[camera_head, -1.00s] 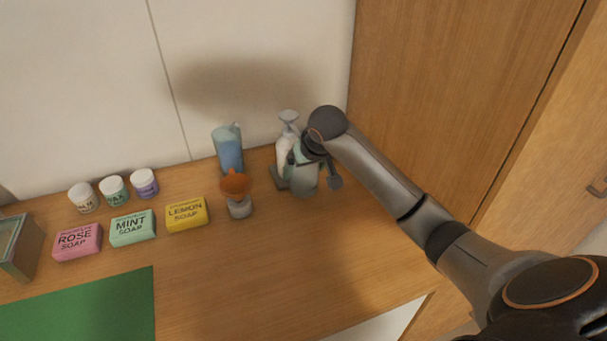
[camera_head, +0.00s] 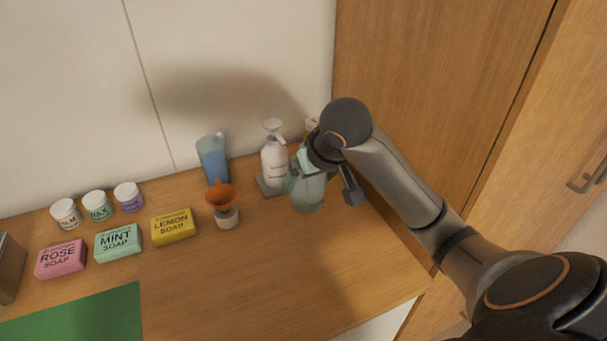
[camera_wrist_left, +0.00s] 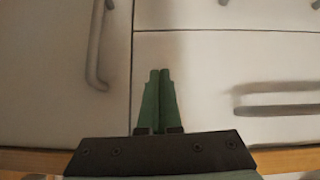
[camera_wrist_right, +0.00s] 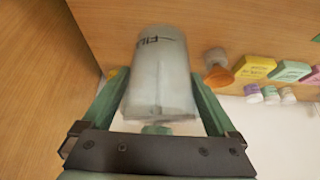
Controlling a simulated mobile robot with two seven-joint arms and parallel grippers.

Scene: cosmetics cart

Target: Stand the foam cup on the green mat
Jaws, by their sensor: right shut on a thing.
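The foam cup (camera_head: 307,194) is a pale, translucent grey-green cup at the right of the counter. My right gripper (camera_head: 318,178) is shut on it. In the right wrist view the cup (camera_wrist_right: 160,75) sits between both fingers and carries dark lettering that looks like "FILL". I cannot tell whether its base touches the counter. The green mat (camera_head: 85,315) lies flat at the front left, partly cut off by the picture edge, and its visible part is bare. My left gripper (camera_wrist_left: 159,75) is shut and empty, in front of white cabinet doors.
A white pump bottle (camera_head: 273,165) stands close left of the cup. An orange funnel (camera_head: 220,196) sits on a small jar, with a blue jug (camera_head: 212,160) behind. Yellow (camera_head: 172,227), mint (camera_head: 117,243) and pink soaps (camera_head: 60,259) line the mat's far side. The front middle counter is clear.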

